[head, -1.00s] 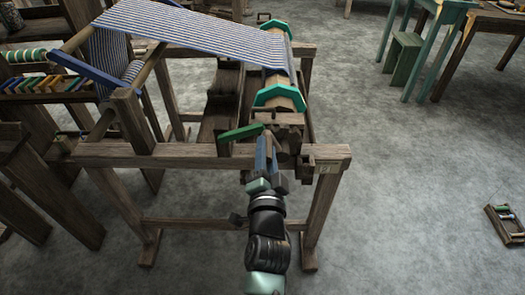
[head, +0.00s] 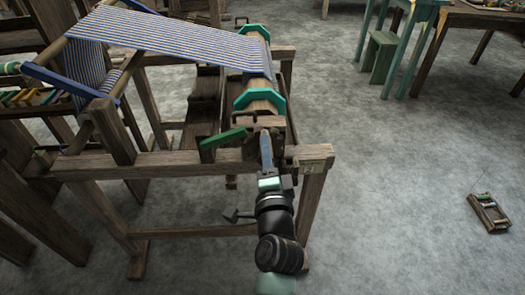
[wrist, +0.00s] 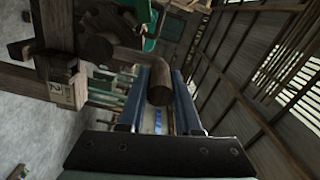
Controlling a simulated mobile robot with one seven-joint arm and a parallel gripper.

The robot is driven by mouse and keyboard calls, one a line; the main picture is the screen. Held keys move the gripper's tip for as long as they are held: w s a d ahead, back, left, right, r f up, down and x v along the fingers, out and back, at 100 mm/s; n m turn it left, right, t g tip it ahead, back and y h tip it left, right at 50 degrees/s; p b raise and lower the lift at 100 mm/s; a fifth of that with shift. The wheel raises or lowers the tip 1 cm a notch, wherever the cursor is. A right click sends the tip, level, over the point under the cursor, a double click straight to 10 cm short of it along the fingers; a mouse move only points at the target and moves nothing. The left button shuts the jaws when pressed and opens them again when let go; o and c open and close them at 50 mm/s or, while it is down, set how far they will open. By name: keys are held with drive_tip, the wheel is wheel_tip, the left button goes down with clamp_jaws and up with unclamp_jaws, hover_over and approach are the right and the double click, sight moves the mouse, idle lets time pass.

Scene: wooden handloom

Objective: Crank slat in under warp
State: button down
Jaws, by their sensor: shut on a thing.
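The striped blue-and-white warp (head: 175,38) runs from the back left down to the wooden roller (head: 262,97), which has green octagonal end flanges. My gripper (head: 265,138) is at the near end of the roller, beside the loom's front rail. In the wrist view, the blue fingers of my gripper (wrist: 158,100) are closed on the round wooden crank handle (wrist: 158,80), which stands between them. The crank arm (wrist: 125,55) leads off to the upper left. A green lever (head: 223,138) lies left of my gripper. I cannot make out the slat; the warp's edge at the roller is small.
The loom's wooden front rail (head: 130,165) and right post (head: 311,200) are close to my arm. A small tray of spools (head: 490,213) lies on the floor at right. A green stool (head: 383,58) stands at the back right. The floor between is clear.

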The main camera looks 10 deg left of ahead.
drive_tip(key=shift+w+d+r+m, duration=0.15)
drive_tip(key=shift+d+r+m, duration=0.1)
drive_tip(key=shift+d+m, duration=0.25)
drive_tip(key=shift+d, duration=0.1)
drive_tip(key=c, duration=0.7)
unclamp_jaws()
drive_tip(key=shift+f, duration=0.1)
drive_tip(key=shift+o, duration=0.5)
drive_tip(key=shift+a+f, duration=0.1)
drive_tip(key=shift+a, duration=0.1)
drive_tip(key=b+v, duration=0.1)
drive_tip(key=v, duration=1.2)
